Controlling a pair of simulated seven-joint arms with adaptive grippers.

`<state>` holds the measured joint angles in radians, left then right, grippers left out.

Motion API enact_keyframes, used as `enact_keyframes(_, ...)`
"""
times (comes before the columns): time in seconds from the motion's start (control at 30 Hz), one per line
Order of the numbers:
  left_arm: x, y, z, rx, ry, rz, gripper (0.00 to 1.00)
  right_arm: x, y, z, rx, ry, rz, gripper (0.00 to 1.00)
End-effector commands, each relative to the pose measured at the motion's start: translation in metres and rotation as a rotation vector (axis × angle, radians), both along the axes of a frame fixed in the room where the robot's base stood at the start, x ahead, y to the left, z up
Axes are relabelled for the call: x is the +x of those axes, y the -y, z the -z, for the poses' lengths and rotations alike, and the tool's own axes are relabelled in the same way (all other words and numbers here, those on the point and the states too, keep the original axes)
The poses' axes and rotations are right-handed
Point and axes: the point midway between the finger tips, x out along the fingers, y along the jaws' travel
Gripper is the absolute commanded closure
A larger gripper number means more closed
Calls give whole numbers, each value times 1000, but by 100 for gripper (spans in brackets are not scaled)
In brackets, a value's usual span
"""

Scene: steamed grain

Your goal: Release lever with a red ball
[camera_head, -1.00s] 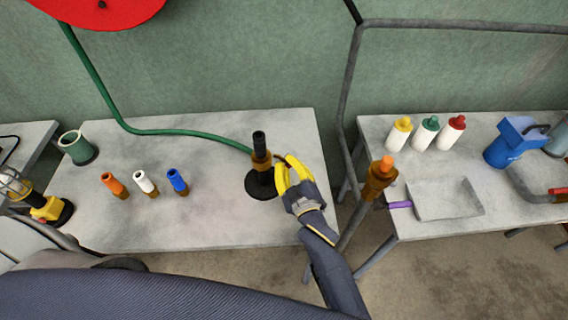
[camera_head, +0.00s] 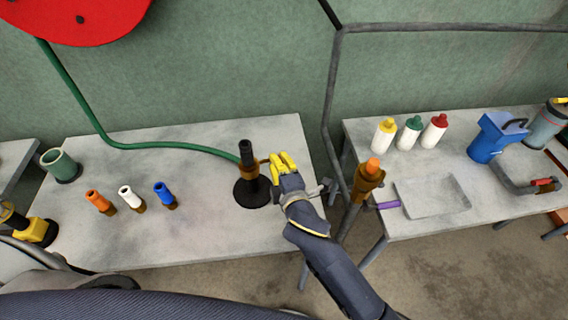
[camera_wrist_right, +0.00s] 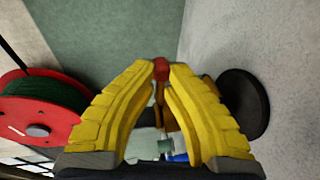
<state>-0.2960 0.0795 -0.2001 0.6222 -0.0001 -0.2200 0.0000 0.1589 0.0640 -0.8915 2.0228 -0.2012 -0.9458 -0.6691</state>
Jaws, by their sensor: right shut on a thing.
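A black nozzle with a brass-coloured body (camera_head: 249,172) stands upright on a round black base (camera_head: 252,195) on the left table, with a green hose running to it. The base also shows in the right wrist view (camera_wrist_right: 244,104). My right gripper (camera_head: 278,162), with yellow fingers, is just right of the brass body. In the right wrist view its fingertips (camera_wrist_right: 161,66) are shut on the lever's red ball (camera_wrist_right: 161,71). In the head view the fingers hide the ball. My left gripper is not in view.
Orange (camera_head: 98,200), white (camera_head: 129,197) and blue (camera_head: 163,193) nozzles stand left of the base. A grey pipe frame (camera_head: 333,100) rises behind my right arm. An orange-topped holder (camera_head: 368,182) is at the right table's edge. The left table's front middle is clear.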

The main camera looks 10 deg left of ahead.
Motion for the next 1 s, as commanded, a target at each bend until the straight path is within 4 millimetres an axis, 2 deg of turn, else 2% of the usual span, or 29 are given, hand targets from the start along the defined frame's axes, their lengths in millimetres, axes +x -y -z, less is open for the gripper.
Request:
enact_keyframes(0.4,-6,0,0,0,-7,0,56,-1,-5,-9,-168,66,-3,100)
enact_keyframes(0.97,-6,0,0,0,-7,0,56,-2,-5,-10,-196,74,-3,100)
enact_keyframes(1.0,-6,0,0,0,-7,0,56,-2,-5,-10,-196,74,-3,87)
